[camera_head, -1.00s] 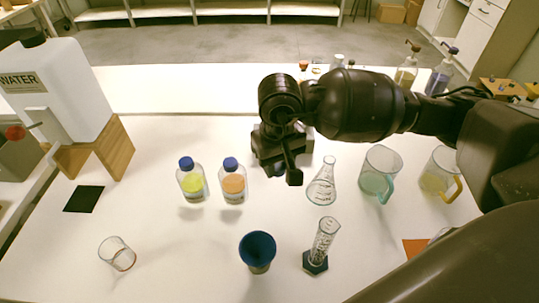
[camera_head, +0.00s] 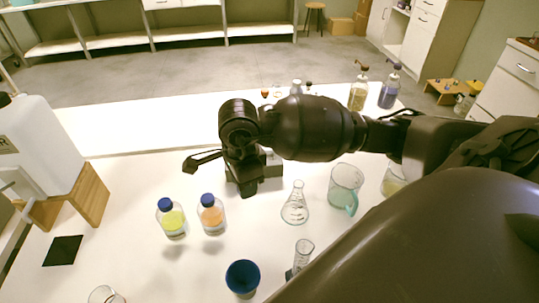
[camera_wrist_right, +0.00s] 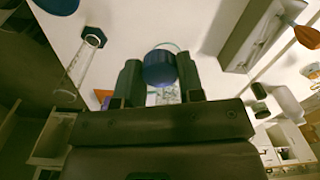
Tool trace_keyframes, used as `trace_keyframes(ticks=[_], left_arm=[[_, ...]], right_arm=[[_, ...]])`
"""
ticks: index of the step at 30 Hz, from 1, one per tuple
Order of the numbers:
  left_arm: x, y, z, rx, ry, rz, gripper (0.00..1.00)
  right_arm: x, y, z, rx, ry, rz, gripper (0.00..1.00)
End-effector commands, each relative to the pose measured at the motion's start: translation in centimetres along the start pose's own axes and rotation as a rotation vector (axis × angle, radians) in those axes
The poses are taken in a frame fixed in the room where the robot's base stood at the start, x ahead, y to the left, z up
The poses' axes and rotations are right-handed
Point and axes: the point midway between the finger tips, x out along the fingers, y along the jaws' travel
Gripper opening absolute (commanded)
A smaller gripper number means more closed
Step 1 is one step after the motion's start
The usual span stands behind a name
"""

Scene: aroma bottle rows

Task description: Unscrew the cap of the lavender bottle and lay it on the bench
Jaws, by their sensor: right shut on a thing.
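My right gripper (camera_head: 246,186) points down over the bench, just right of the capped bottles. In the right wrist view, its two fingers (camera_wrist_right: 160,80) are shut on a dark blue cap (camera_wrist_right: 159,67). A curved clear glass edge shows just beyond the cap; I cannot tell if the cap is loose from its bottle. The gripper hides the bottle beneath it in the head view, so no lavender liquid shows there. My left gripper is not in view.
A yellow bottle (camera_head: 172,219) and an orange bottle (camera_head: 211,216), both blue-capped, stand close left. A flask (camera_head: 296,205), a teal-handled beaker (camera_head: 345,188), a blue funnel-shaped cup (camera_head: 243,277) and a cylinder (camera_head: 303,255) stand around. Bare bench (camera_head: 120,225) lies at left.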

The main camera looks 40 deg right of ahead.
Motion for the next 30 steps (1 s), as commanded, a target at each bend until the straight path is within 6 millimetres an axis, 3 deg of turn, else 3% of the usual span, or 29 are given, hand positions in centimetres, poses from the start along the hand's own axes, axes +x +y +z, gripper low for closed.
trace_keyframes(ticks=[9, 15, 20, 30], left_arm=[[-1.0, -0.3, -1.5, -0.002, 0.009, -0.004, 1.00], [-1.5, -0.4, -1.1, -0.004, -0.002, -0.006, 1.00], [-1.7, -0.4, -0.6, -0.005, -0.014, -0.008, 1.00], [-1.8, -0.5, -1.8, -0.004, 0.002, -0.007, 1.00]], right_arm=[[-1.1, 1.2, -1.5, 0.572, 0.004, 0.012, 0.07], [-1.2, 1.7, -2.0, 0.790, 0.010, 0.018, 0.07], [-1.2, 1.9, -2.7, 0.843, 0.014, 0.017, 0.07], [-0.3, 2.8, -5.0, 0.784, 0.012, 0.021, 0.07]])
